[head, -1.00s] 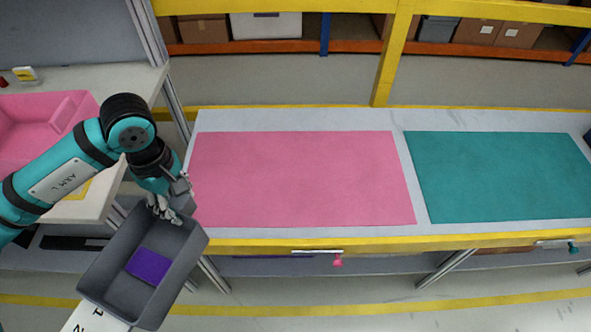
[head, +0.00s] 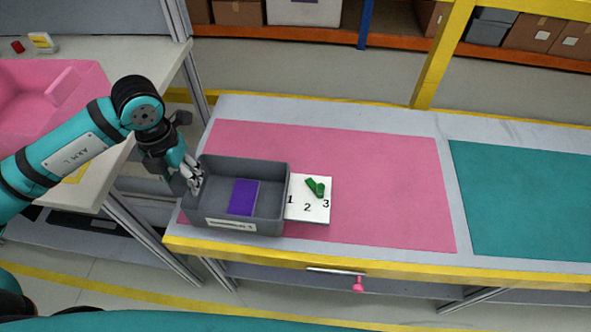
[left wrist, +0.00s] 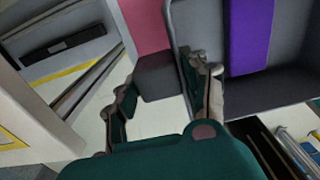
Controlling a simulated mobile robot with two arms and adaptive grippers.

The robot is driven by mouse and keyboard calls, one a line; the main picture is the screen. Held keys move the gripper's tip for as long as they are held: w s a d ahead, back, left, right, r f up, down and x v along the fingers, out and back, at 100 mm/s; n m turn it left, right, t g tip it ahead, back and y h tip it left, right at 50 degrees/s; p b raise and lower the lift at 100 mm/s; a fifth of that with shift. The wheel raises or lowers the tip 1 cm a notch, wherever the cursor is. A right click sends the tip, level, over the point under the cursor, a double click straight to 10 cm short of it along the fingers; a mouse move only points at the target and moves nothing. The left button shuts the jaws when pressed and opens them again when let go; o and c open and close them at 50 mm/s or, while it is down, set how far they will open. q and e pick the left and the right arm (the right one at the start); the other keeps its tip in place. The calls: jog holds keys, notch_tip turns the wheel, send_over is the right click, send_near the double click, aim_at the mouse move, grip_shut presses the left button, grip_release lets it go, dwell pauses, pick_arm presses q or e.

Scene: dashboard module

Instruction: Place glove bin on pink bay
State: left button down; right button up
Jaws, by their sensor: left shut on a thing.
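The glove bin appears to be the grey open-top bin (head: 270,200), with a purple patch (head: 243,198) inside and a white label (head: 231,224) on its front wall. A white plate (head: 309,207) numbered 1 to 3 with a green pointer sits at its right end. My left gripper (head: 193,178) is shut on the bin's left end. The bin is over the front left part of the pink bay (head: 390,190); I cannot tell whether it touches. In the left wrist view, the bin (left wrist: 268,95) is at the right, beside the gripper (left wrist: 162,80). My right gripper is not in view.
A teal bay (head: 525,200) lies right of the pink one. A pink bin (head: 45,95) stands on the left table. A yellow post (head: 441,60) rises behind. The pink bay's right part is clear.

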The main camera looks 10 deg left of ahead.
aim_at(257, 172)
pick_arm(q)
jog(key=shift+w+d, duration=0.15)
jog(key=shift+d, duration=0.25)
jog(key=w+d+p, duration=0.1)
jog(key=w+d, duration=0.1)
jog(key=d, duration=0.2)
jog(key=w+d+f+p, duration=0.1)
jog(key=w+d, duration=0.1)
jog(key=d, duration=0.3)
jog(key=w+d, duration=0.2)
jog(key=d, duration=0.2)
jog(key=shift+w+d+f+p, duration=0.15)
jog(key=shift+w+d+p, duration=0.15)
jog(key=shift+w+p, duration=0.1)
jog(key=shift+f, duration=1.85)
jog(key=c, duration=0.7)
grip_release()
jog(key=shift+o, duration=0.2)
jog(key=shift+r, duration=0.1)
jog(key=shift+r, duration=5.95)
